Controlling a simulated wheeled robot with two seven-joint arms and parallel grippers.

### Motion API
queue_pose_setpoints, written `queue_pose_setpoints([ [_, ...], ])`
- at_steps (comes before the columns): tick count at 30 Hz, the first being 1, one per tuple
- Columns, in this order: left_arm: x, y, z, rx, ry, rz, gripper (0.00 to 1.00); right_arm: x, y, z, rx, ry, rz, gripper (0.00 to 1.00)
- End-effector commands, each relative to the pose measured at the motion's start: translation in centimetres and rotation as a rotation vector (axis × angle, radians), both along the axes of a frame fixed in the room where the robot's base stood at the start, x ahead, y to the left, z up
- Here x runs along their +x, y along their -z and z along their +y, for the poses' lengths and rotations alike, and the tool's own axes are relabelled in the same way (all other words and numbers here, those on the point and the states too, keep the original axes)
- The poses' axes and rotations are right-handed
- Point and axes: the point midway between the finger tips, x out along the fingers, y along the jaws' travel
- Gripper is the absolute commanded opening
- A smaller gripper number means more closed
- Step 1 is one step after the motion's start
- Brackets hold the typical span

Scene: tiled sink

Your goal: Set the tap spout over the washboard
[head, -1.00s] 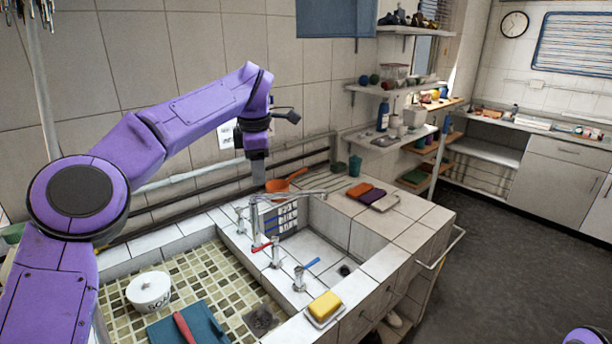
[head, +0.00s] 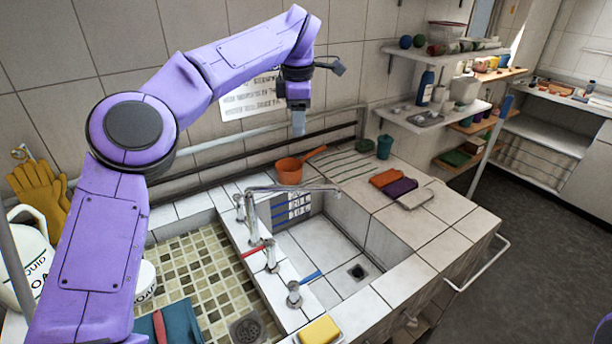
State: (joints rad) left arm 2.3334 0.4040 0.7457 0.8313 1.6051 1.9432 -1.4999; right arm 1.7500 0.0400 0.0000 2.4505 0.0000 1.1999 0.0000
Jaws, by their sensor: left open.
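The chrome tap (head: 254,220) stands on the ledge between the two basins. Its spout (head: 295,188) reaches right over the deeper right basin, its tip near that basin's far right side. A grooved surface (head: 350,160) on the counter behind the basin looks like the washboard; the spout tip is in front of it, not over it. My left gripper (head: 299,122) points down, open and empty, in the air above the orange pot, behind the spout and apart from it. My right gripper is out of view.
Folded cloths (head: 400,187) lie on the counter. Tap handles, red (head: 254,251) and blue (head: 311,277), stand in front. Wall pipes (head: 235,160) run behind. A shelf (head: 433,113) is at right.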

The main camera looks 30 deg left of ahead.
Motion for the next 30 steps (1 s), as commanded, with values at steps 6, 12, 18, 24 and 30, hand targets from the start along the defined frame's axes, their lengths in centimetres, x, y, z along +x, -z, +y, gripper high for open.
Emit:
queue_pose_setpoints([
  [6,0.1,2.3,-0.1,0.000,0.002,0.001,0.47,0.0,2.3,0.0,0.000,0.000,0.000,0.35],
  [12,0.1,4.6,-0.1,0.000,0.002,0.000,0.47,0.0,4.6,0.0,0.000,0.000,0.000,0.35],
  [18,0.0,8.0,0.0,0.000,0.000,0.001,0.47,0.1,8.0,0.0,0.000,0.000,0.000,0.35],
  [24,0.0,10.3,0.0,0.000,0.000,0.000,0.47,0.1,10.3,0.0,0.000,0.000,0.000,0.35],
  [30,0.4,12.6,0.2,-0.001,0.001,0.005,0.47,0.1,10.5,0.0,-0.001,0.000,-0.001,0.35],
])
